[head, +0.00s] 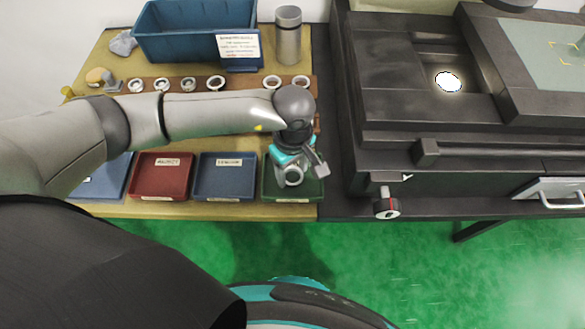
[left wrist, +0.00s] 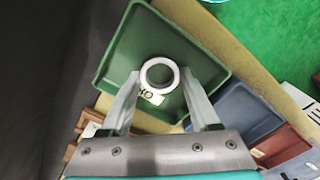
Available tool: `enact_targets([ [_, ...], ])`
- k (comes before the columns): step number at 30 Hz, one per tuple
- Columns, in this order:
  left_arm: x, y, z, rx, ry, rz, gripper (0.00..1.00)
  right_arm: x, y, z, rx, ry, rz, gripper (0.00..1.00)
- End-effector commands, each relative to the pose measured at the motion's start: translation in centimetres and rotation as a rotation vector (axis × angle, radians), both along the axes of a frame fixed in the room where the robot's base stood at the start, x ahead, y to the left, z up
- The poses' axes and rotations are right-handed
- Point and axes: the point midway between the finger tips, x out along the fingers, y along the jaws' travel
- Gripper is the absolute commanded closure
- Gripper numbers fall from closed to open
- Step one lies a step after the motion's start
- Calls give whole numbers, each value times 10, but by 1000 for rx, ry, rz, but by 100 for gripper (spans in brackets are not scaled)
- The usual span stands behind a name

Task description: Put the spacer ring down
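The spacer ring (head: 293,175) is a pale metal ring in the green tray (head: 271,193), at the right end of the tray row. In the left wrist view the ring (left wrist: 159,74) appears flat in the green tray (left wrist: 113,62), partly covering a white label. My left gripper (head: 301,172) is over this tray, pointing down. Its fingers stand on either side of the ring, with narrow gaps showing, so it looks open; the left wrist view shows both fingertips (left wrist: 161,71). Whether the ring touches the tray floor is hard to tell. My right gripper is not in view.
A blue tray (head: 224,192) and a red tray (head: 160,190) stand to the left. Several rings lie on a wooden strip (head: 232,83) behind my arm. A blue bin (head: 180,48) and a metal cylinder (head: 288,40) stand at the back. A dark machine (head: 390,100) borders the right.

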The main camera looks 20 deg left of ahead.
Motion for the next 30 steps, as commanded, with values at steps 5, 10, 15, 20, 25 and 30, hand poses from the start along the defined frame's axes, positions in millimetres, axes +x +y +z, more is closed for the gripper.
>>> enact_targets([
  [5,0,0,0,0,0,0,17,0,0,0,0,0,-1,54],
  [10,0,0,0,0,0,1,9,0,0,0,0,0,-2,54],
  [15,0,0,1,0,0,1,9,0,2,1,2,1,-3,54],
  [20,1,0,16,-1,-3,0,9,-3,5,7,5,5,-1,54],
  [25,1,0,53,-1,-4,-1,9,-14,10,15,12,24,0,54],
  [30,1,0,89,-1,-4,-1,9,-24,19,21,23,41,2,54],
])
